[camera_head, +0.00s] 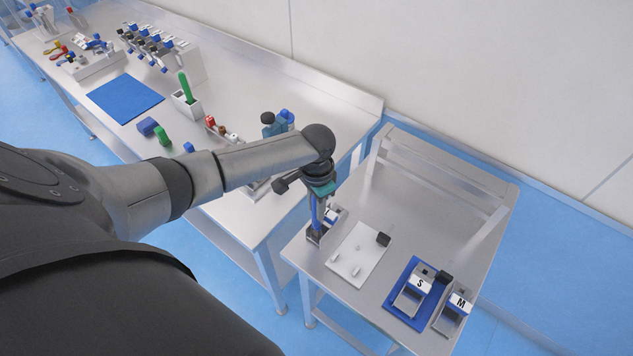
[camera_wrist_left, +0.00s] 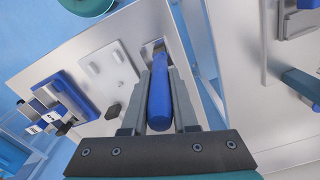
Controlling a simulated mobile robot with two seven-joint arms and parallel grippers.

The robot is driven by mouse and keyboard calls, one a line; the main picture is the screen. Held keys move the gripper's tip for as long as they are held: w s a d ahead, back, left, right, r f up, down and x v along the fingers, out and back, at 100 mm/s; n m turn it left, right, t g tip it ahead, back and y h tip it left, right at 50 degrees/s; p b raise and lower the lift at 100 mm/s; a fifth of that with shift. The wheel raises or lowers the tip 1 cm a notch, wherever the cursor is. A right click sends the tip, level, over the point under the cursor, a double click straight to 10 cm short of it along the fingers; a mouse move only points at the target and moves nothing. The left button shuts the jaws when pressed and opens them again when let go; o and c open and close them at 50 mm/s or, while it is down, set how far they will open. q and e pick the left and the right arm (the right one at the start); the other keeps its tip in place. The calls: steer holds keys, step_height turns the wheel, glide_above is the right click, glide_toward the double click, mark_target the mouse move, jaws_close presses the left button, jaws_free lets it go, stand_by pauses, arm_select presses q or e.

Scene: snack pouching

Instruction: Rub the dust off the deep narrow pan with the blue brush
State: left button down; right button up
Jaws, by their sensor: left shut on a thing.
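My left gripper (camera_head: 319,192) is above the near left corner of the right-hand metal table. It is shut on the blue handle of the brush (camera_head: 317,213), which points down. In the left wrist view the blue handle (camera_wrist_left: 159,100) lies between the two grey fingers (camera_wrist_left: 158,95). The brush's lower end is at a small dark-sided open box (camera_head: 315,237); its bristles are hidden. I cannot tell whether this box is the deep narrow pan or a holder, and no dust can be made out. My right gripper is not in view.
A white board with pegs (camera_head: 352,262) lies beside the box. The right table's back half is clear. The long left table (camera_head: 240,110) holds several tools and a blue mat (camera_head: 125,98).

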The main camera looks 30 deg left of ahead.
arm_select(q)
steer(key=shift+d, duration=0.2)
steer(key=shift+d, duration=0.45)
steer(key=shift+a, duration=0.1)
stand_by(1.0)
steer(key=shift+a, duration=0.55)
steer(key=shift+d+r, duration=0.1)
steer(key=shift+r, duration=0.05)
steer(key=shift+d+r, duration=0.2)
steer(key=shift+r, duration=5.8)
